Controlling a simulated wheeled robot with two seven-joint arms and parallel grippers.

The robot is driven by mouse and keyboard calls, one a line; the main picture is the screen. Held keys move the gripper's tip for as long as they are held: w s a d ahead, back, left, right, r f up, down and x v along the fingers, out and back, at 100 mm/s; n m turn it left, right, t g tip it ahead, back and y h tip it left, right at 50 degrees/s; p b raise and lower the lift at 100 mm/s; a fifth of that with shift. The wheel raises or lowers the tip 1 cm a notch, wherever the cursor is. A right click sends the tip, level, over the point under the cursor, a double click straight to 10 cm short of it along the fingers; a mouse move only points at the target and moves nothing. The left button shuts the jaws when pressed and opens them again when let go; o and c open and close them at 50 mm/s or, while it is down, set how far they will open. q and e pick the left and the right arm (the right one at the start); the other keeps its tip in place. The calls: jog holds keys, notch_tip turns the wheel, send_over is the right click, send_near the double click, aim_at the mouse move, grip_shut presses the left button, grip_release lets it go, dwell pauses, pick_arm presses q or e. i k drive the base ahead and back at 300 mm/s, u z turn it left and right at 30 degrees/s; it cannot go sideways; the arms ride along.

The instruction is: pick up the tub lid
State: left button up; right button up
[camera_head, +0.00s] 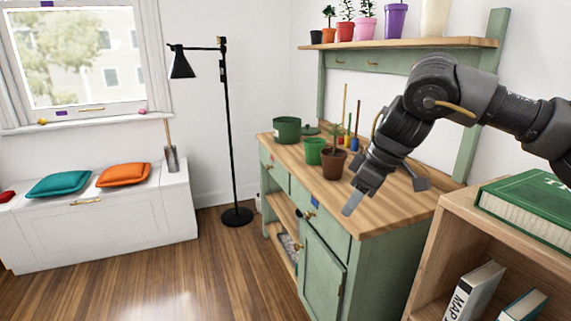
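The tub lid appears to be the flat dark green disc with a small knob (311,130). It lies on the wooden top of the green potting bench (375,207), just right of a round green tub (287,131). My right gripper (385,191) hangs over the near right part of the bench top, with its fingers spread apart and nothing between them. It is well to the right of the lid and nearer to me. My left gripper is not in view.
A shelf (460,43) with potted plants is above. A bookcase (455,215) is at the right.

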aim_at(306, 130)
jog(key=u, duration=0.7)
jog(key=i, duration=3.35)
jog(key=z, duration=1.3)
jog(key=i, duration=0.9)
jog(key=z, duration=0.6)
